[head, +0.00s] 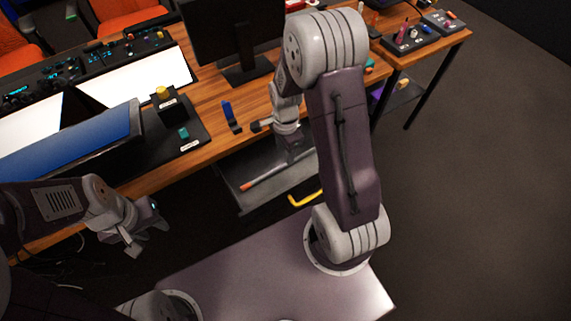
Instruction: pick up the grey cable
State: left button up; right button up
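A thin grey length with an orange end (264,174), which looks like the grey cable, lies in the shelf or tray below the desk edge. My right gripper (290,148) hangs near the desk's front edge, just above and beyond the right end of that length. The wrist partly hides the gripper, so its fingers and any contact are unclear. My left gripper (143,232) is to the left, in front of the desk and apart from the cable. Its fingers look spread, with nothing between them.
The wooden desk (208,82) holds a monitor (217,30), a blue upright part (228,112) and a black panel with a yellow ball (162,92). A yellow handle (305,198) is below the tray. Dark floor (470,190) is clear at right.

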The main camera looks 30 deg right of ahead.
aim_at(286, 165)
jog(key=shift+w+f, duration=0.1)
jog(key=shift+f, duration=0.25)
jog(key=f, duration=0.1)
jog(key=f+b, duration=0.1)
jog(key=f, duration=0.1)
jog(key=f+b, duration=0.1)
jog(key=shift+s+d+f, duration=0.1)
jog(key=shift+s+f, duration=0.25)
jog(key=shift+f, duration=0.05)
jog(key=shift+w+f, duration=0.1)
grip_shut()
